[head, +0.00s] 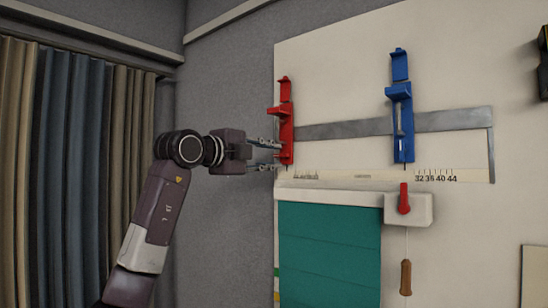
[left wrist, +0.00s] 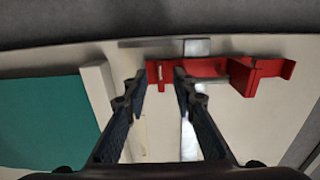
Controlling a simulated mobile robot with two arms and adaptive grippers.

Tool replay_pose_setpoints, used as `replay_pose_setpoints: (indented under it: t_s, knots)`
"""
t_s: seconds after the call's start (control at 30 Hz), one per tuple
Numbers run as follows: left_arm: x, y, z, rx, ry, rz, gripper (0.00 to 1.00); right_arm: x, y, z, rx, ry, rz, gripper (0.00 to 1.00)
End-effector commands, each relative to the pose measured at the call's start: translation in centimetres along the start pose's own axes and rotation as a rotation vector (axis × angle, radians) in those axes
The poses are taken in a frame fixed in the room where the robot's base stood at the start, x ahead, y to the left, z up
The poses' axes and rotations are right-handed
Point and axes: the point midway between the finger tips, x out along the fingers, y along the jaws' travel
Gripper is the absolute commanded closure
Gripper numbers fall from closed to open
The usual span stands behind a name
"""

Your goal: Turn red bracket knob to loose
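The red bracket (head: 286,140) stands upright on the left end of a metal rail on the wall board. My left gripper (head: 276,154) reaches it from the left, its two fingers apart, one above the other, close to the bracket's lower part. In the left wrist view the red bracket (left wrist: 215,69) lies sideways across the top. The open fingertips (left wrist: 160,76) are on either side of its left end, where a small pale slot or pin shows. I cannot make out a separate knob or tell whether the fingers touch it. My right gripper is not in view.
A blue bracket (head: 402,125) sits farther right on the metal rail (head: 350,128), above a number scale (head: 436,177). Below are a teal blind (head: 330,250), a white box with a red lever (head: 404,200) and a hanging wooden handle (head: 406,278). Curtains (head: 80,170) hang at left.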

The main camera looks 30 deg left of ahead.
Motion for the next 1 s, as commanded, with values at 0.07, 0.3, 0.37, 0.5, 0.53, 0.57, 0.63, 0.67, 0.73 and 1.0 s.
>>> replay_pose_setpoints:
  t_s: [0.07,0.3,0.37,0.5,0.53,0.57,0.63,0.67,0.73,1.0]
  knots:
    - [-1.3,0.0,0.1,0.001,-0.002,-0.001,0.75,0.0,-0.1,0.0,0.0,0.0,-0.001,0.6]
    - [-4.9,0.1,0.2,0.001,-0.003,0.0,0.75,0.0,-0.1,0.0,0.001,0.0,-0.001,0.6]
    - [-5.5,0.1,0.1,0.0,-0.002,0.0,0.75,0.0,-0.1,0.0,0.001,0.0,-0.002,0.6]
    - [-6.4,0.1,0.1,0.0,-0.001,0.001,0.75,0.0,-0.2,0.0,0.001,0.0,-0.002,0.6]
    - [-6.5,0.1,0.1,0.0,-0.001,0.001,0.75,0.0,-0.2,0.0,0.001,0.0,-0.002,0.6]
    - [-6.6,0.1,0.1,-0.001,-0.001,0.001,0.75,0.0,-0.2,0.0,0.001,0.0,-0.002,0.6]
    - [-6.6,0.1,0.1,-0.001,-0.001,0.002,0.75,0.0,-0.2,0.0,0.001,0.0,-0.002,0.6]
    - [-6.6,0.1,0.1,-0.001,-0.001,0.002,0.75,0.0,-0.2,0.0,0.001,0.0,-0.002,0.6]
    - [-6.6,0.1,0.1,-0.001,-0.001,0.001,0.75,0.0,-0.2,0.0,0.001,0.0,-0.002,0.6]
    - [-6.6,0.1,0.1,-0.001,-0.001,0.001,0.75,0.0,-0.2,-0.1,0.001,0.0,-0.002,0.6]
